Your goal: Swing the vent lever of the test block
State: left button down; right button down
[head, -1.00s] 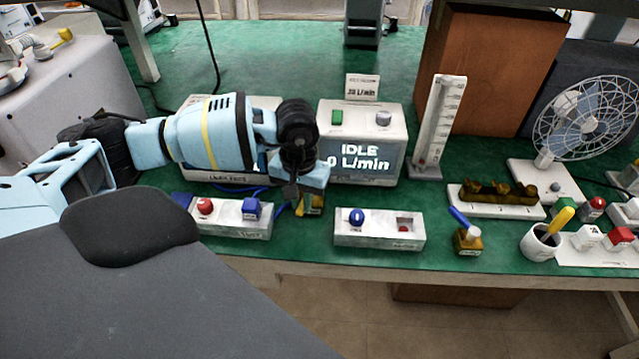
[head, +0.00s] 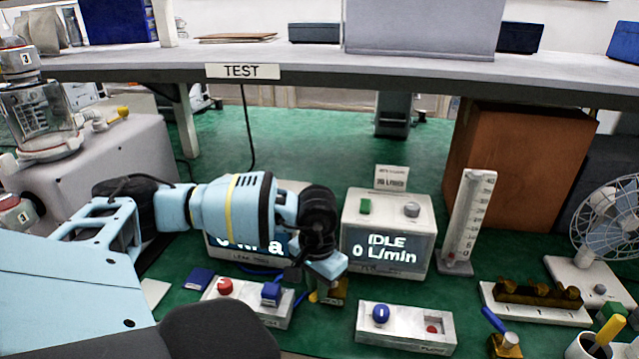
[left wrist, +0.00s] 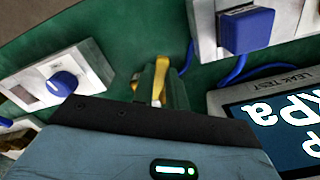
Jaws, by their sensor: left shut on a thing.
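The brass test block (head: 337,291) stands on the green bench, partly hidden behind my left gripper in the head view. Its yellow vent lever (head: 313,297) shows just below the gripper. In the left wrist view the yellow lever (left wrist: 160,78) is between the fingertips of my left gripper (left wrist: 158,92), which is shut on it. The hold on the block's far side is hidden. My right gripper is in neither view.
A white box with a red button and blue switch (head: 248,303) lies left of the block; another with a blue knob (head: 405,328) lies right. The leak tester (head: 225,254) and the flow meter reading IDLE (head: 388,232) stand behind. Blue hose (left wrist: 238,68) runs close by.

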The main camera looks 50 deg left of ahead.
pick_arm(q)
jog(key=c, duration=1.4)
grip_release()
jog(key=shift+r, duration=3.95)
